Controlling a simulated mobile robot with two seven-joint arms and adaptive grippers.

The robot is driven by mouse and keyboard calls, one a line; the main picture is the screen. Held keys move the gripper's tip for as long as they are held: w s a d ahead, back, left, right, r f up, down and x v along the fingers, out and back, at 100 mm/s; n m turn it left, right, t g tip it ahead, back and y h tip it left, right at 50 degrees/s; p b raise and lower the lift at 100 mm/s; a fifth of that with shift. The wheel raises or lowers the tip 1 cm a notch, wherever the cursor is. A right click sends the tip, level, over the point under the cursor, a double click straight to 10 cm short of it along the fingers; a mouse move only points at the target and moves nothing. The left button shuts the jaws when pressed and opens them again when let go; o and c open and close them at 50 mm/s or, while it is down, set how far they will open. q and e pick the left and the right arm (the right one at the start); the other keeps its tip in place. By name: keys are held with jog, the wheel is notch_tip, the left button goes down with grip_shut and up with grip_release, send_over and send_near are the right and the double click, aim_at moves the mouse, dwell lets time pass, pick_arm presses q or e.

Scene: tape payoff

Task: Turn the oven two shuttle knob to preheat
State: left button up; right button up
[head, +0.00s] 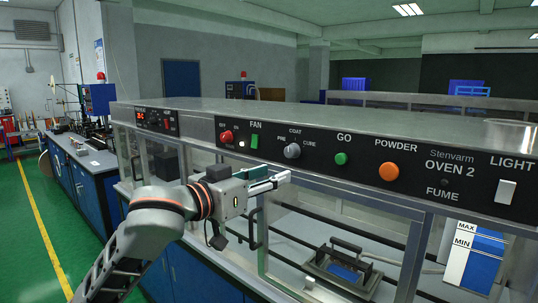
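The oven two shuttle knob (292,151) is a small grey round knob on the black front panel, with the labels PRE, COAT and CURE around it. Which label it points to is too small to tell. My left gripper (280,181) is just below and a little left of the knob, in front of the oven's upper glass frame. It is apart from the knob in the picture. Its pale fingers point right towards the panel; I see them from the side, so their gap is hidden. My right gripper is not in view.
The panel also carries a red button (226,136), a green FAN switch (254,141), a green GO button (341,158), an orange POWDER button (389,171) and a white LIGHT switch (506,191). A dark door handle (254,229) stands out below my gripper.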

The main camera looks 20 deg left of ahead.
aim_at(288, 153)
pick_arm(q)
jog(key=w+r, duration=0.1)
jog(key=w, duration=0.1)
jog(key=w+d+r, duration=0.1)
jog(key=w, duration=0.1)
jog(key=w+r, duration=0.1)
jog(key=w, duration=0.1)
jog(key=shift+d+r, duration=0.15)
jog(key=shift+d, duration=0.2)
grip_shut()
